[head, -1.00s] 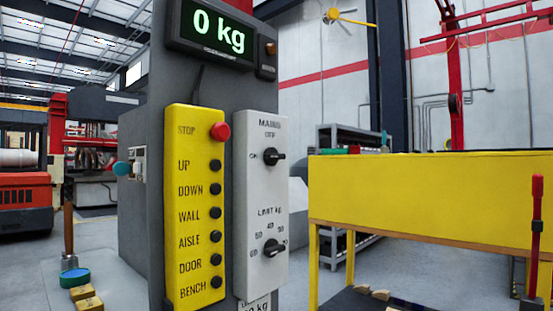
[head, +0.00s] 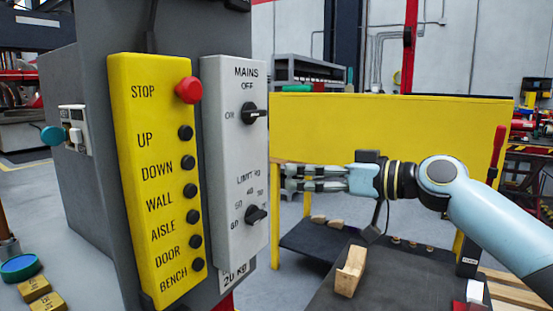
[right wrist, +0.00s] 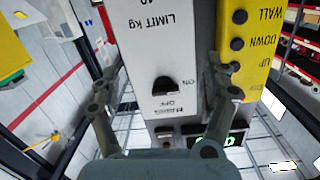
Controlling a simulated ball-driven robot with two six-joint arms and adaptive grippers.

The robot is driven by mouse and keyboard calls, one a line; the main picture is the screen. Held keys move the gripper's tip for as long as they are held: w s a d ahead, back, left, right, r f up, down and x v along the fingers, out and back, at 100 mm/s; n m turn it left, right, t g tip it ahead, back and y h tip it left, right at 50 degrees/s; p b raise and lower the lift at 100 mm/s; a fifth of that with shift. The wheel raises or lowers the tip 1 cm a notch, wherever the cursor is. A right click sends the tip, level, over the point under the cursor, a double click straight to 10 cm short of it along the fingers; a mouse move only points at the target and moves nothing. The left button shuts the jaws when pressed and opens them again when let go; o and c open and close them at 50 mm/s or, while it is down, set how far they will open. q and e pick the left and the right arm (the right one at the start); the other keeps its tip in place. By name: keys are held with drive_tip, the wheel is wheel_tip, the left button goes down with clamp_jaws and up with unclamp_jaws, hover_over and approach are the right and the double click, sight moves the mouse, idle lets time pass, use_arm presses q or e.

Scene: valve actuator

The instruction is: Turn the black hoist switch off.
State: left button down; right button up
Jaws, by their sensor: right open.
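The black rotary switch (head: 254,114) sits under the MAINS label on the pale grey panel (head: 228,165). OFF is printed above it and ON to its left; its handle lies roughly sideways in the head view. It shows upside down in the right wrist view (right wrist: 162,85), between the spread fingers and apart from them. My right gripper (head: 288,178) is open and empty, pointing left, beside the panel's right edge and lower than the MAINS switch. It also shows in the right wrist view (right wrist: 165,90). My left gripper is not in view.
A second black knob, LIMIT KG (head: 255,215), is lower on the panel. A yellow button panel (head: 155,175) with a red stop button (head: 188,90) stands to its left. A yellow bench (head: 400,130) and a wooden block (head: 350,271) are at right.

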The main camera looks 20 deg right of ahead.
drive_tip(key=n+y+p, duration=0.1)
drive_tip(key=n+p, duration=0.1)
approach(260, 111)
drive_tip(key=s, duration=0.1)
drive_tip(key=shift+t, duration=0.4)
drive_tip(key=p+x, duration=0.3)
drive_tip(key=x, duration=0.5)
drive_tip(key=shift+w+a+f, duration=0.1)
drive_tip(key=shift+w+a, duration=0.05)
drive_tip(key=shift+w, duration=0.15)
drive_tip(key=shift+w+a+f, duration=0.15)
drive_tip(key=shift+w+a, duration=0.25)
drive_tip(key=shift+w, duration=0.15)
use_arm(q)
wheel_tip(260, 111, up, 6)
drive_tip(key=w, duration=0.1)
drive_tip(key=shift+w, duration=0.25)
use_arm(e)
drive_tip(key=c, duration=1.2)
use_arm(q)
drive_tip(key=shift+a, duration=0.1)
use_arm(e)
drive_tip(key=shift+m, duration=0.3)
